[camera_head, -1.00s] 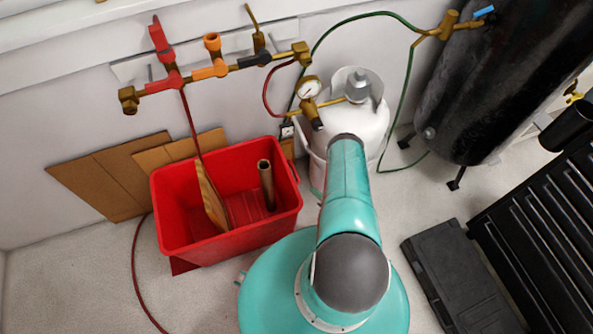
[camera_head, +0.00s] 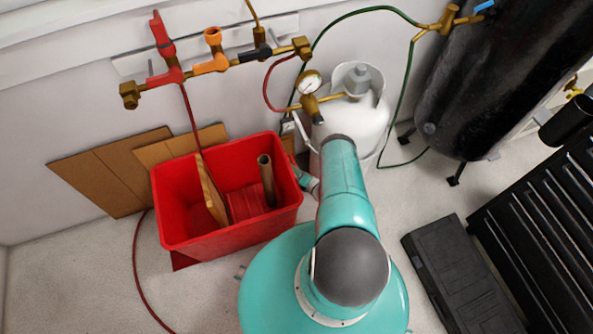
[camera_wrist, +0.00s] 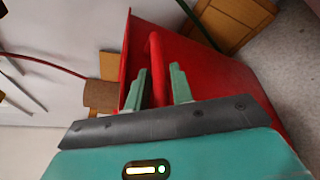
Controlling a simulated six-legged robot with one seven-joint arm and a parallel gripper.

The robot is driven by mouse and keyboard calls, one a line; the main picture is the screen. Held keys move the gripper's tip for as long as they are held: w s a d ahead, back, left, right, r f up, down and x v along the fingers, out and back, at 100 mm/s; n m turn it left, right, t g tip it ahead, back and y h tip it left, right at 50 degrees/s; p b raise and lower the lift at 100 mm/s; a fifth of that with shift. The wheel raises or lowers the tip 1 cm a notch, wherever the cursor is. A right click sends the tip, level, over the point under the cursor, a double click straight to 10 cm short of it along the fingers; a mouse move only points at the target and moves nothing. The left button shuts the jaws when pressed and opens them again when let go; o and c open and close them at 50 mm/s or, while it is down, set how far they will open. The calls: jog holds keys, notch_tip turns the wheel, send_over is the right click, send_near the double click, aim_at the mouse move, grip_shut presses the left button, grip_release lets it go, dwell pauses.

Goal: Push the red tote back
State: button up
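The red tote (camera_head: 225,240) stands upright on the floor near the wall. It holds a wooden board (camera_head: 213,195) and a brown tube (camera_head: 266,180). My gripper (camera_head: 303,178) is low beside the tote's right end, largely hidden by my arm. In the wrist view, my gripper's (camera_wrist: 161,85) two green fingers are apart, one on each side of the tote's red handle bar (camera_wrist: 156,62). I cannot tell if either finger touches the bar. The red tote wall (camera_wrist: 215,65) fills the right of that view.
A white gas cylinder (camera_head: 358,120) stands close behind my arm. Cardboard sheets (camera_head: 110,172) lean on the wall behind the tote. A red hose (camera_head: 137,270) lies on the floor at left. A black case (camera_head: 455,275) and a dark tank (camera_head: 500,80) are at right.

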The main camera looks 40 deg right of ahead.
jog(key=shift+w, duration=0.1)
grip_shut()
jog(key=w+a, duration=0.4)
jog(key=a, duration=1.1)
jog(key=shift+a, duration=0.4)
jog(key=shift+a, duration=0.1)
grip_release()
jog(key=v, duration=1.4)
jog(key=shift+d, duration=0.25)
